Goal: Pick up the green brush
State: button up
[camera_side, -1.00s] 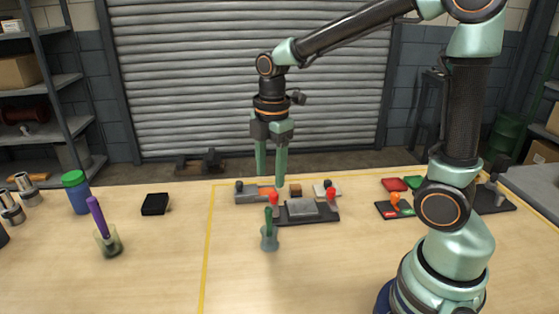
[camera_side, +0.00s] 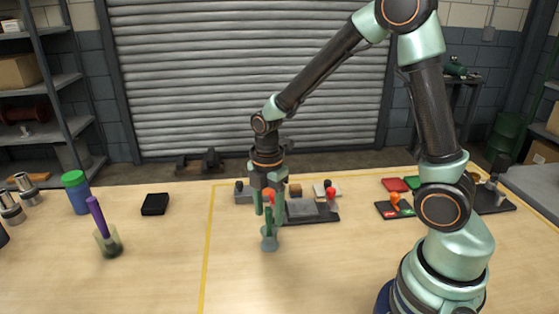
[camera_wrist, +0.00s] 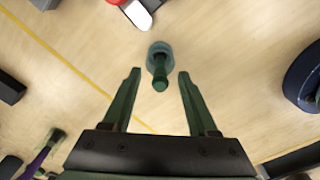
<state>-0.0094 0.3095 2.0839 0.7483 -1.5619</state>
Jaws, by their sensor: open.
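The green brush (camera_side: 268,220) stands upright in a small grey-green holder (camera_side: 269,242) on the table, inside the yellow-lined area. My gripper (camera_side: 269,212) points down close to the top of the brush handle, its two fingers apart and empty. In the wrist view, the green handle end (camera_wrist: 160,84) shows between the open fingers (camera_wrist: 158,76), and the holder (camera_wrist: 160,52) lies just past the fingertips. I cannot tell how far the fingertips are above or behind the handle.
A dark fixture with red knobs (camera_side: 313,217) stands behind and right of the brush. A purple brush (camera_side: 96,216) in its own cup, a black box (camera_side: 155,204) and a blue jar (camera_side: 77,198) stand on the left. The table front is clear.

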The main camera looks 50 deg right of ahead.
aim_at(269, 227)
jog(key=shift+f, duration=1.25)
grip_shut()
jog(key=shift+r, duration=0.1)
